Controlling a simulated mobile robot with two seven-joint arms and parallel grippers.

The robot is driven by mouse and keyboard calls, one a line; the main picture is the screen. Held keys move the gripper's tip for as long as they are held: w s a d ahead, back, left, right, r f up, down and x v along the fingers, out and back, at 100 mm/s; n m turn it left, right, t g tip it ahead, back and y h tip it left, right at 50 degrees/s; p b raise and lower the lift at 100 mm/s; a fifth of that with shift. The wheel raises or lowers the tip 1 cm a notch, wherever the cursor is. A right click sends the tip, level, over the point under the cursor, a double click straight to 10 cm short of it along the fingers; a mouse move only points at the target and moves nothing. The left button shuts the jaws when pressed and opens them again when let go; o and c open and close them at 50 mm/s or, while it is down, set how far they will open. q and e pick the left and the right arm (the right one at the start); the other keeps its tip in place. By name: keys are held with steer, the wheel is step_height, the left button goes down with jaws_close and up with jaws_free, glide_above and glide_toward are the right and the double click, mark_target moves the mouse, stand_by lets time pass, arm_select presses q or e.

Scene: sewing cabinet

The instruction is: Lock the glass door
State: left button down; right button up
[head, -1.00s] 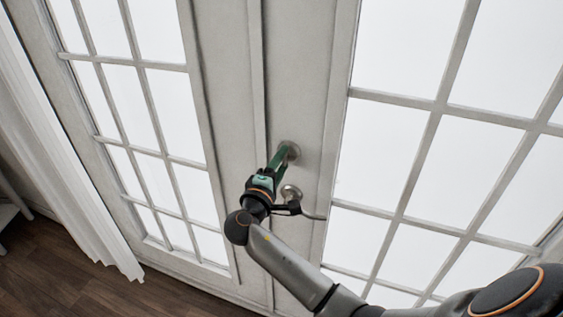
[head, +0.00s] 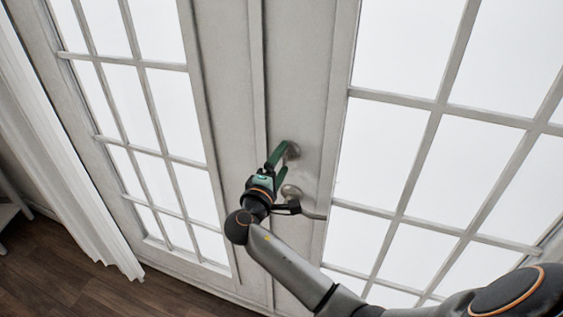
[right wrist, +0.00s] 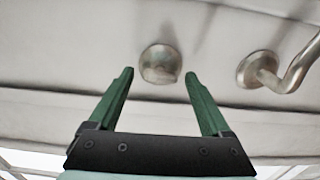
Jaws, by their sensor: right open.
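The glass door is a pair of white-framed door leaves (head: 300,60) with many panes, and both look shut. A round metal lock knob (head: 293,152) sits on the right leaf, above a lever handle (head: 316,216). My right gripper (head: 281,154) is at the lock knob with green fingers. The right wrist view shows the fingers (right wrist: 159,78) open and apart, with the lock knob (right wrist: 160,64) between and just beyond their tips. No contact shows. The lever handle (right wrist: 290,76) is to the right there. My left gripper is not in view.
The lever handle is close beside my right gripper and partly hidden by it in the head view. A white curtain (head: 62,150) hangs at the left. Dark wooden floor (head: 60,275) shows at the lower left, with a white piece of furniture at the edge.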

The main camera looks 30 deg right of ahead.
steer(key=b+v, duration=0.1)
steer(key=v, duration=0.6)
steer(key=shift+a, duration=0.2)
steer(key=shift+s, duration=0.15)
steer(key=s+a+f+y, duration=0.2)
steer(key=f+y, duration=0.1)
steer(key=f, duration=0.5)
steer(key=s+a+f+n+y, duration=0.1)
steer(key=s+f+y, duration=0.25)
steer(key=f, duration=0.35)
steer(key=s+a+f+y, duration=0.2)
steer(key=f+y, duration=0.2)
steer(key=f, duration=0.4)
steer(key=s+a+f+m+y, duration=0.2)
steer(key=s+f+m+y, duration=0.1)
steer(key=s, duration=0.4)
steer(key=s+a+f+m+g+y, duration=0.1)
steer(key=s+a+f+m+y, duration=0.2)
steer(key=s, duration=0.5)
steer(key=shift+a+f, duration=0.25)
steer(key=shift+f, duration=0.15)
steer(key=shift+y, duration=0.25)
